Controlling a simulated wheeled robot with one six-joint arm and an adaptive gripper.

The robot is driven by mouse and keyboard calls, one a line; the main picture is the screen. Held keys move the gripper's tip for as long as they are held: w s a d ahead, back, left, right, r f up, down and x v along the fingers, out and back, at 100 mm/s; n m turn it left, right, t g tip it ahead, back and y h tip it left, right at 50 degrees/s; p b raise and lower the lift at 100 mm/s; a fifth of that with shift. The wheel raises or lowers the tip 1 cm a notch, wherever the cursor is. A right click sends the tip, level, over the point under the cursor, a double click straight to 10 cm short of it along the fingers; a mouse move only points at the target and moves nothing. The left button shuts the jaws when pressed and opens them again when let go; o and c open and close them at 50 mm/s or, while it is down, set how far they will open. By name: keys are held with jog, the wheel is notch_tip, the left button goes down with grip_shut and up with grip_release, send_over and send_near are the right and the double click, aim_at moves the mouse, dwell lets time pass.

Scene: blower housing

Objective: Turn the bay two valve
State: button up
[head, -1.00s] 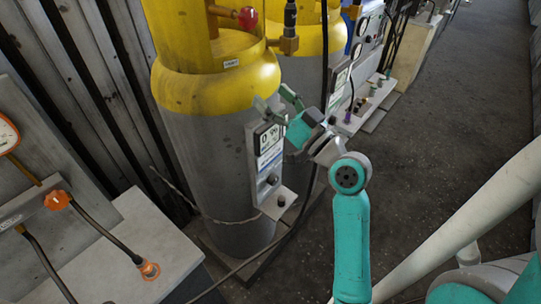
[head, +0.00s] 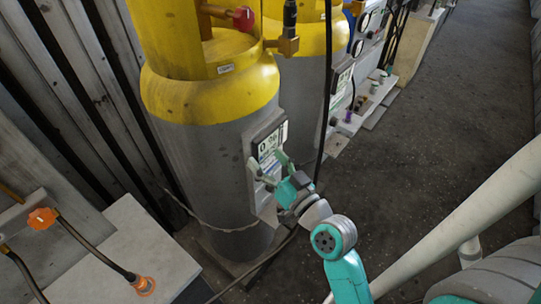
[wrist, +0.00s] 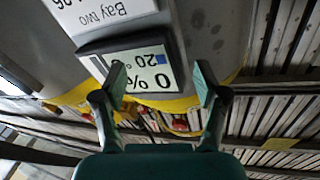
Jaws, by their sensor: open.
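A grey control panel (head: 262,140) with a digital display is fixed to the front of the near grey cylinder. In the wrist view its label (wrist: 105,12) reads "Bay two", upside down, beside the display (wrist: 140,72). My gripper (head: 268,163) is open in front of the panel's lower part, with nothing visible between its fingers. In the wrist view the fingers (wrist: 152,88) spread on either side of the display's edge. The panel's lower knobs are hidden behind my gripper. A red valve knob (head: 243,18) shows on the yellow cylinder top.
The near cylinder (head: 205,165) has a yellow collar. A second cylinder and another panel (head: 345,75) stand behind. A black hose (head: 326,100) hangs just right of my gripper. A bench with an orange-ended hose (head: 143,285) is at lower left. The floor at right (head: 430,120) is clear.

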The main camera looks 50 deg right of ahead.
jog(key=shift+s+f, duration=0.1)
jog(key=shift+f, duration=0.55)
jog(key=shift+f, duration=0.1)
jog(key=s+a+f+n+g+y, duration=0.1)
jog(key=s+a+f+g, duration=0.2)
jog(key=s+a+f, duration=0.8)
jog(key=s+a+n+y, duration=0.3)
jog(key=s+n, duration=0.1)
jog(key=s, duration=1.1)
jog(key=shift+s+g, duration=0.3)
jog(key=shift+g, duration=0.1)
jog(key=shift+r, duration=0.1)
jog(key=shift+c, duration=0.3)
